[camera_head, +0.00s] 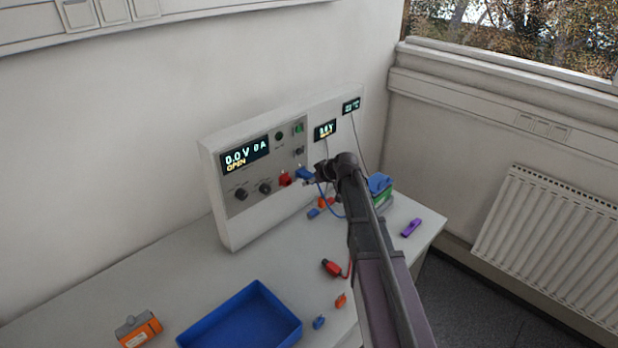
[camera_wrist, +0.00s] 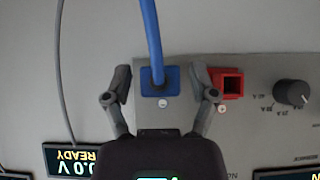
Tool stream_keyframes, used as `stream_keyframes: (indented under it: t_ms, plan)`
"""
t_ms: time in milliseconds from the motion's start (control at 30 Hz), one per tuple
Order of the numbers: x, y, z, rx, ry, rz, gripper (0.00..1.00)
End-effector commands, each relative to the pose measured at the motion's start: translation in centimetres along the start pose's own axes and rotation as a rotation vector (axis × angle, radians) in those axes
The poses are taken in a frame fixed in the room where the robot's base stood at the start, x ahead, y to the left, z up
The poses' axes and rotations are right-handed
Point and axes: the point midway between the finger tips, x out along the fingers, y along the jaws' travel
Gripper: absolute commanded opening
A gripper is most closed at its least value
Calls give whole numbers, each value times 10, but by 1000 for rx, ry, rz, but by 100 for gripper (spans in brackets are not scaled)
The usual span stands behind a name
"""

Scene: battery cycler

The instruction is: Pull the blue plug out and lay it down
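The blue plug (camera_head: 304,174) sits at the front panel of the cycler (camera_head: 232,213), right of a red socket (camera_head: 285,179). In the wrist view the blue plug (camera_wrist: 160,88) has its blue cable running up out of the picture. My gripper (camera_wrist: 161,82) is open, with one finger on each side of the plug and a gap showing on both sides. In the head view my gripper (camera_head: 313,176) is at the panel, partly hidden by my arm. The red socket beside the plug (camera_wrist: 227,83) looks empty.
A red plug (camera_head: 332,268) with a red cable lies on the table. A blue tray (camera_head: 284,305) stands at the front, with an orange device (camera_head: 139,329) to its left. Small orange and blue pieces and a purple item (camera_head: 411,227) lie about. The table left of the tray is mostly clear.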

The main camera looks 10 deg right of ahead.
Motion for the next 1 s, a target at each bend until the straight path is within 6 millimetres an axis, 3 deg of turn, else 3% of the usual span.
stream_keyframes:
  t_ms: [33,200,1000]
  plan:
    - [0,0,0,0,0,0,62]
    - [0,0,0,0,0,0,16]
    - [-11,0,10,0,0,1,15]
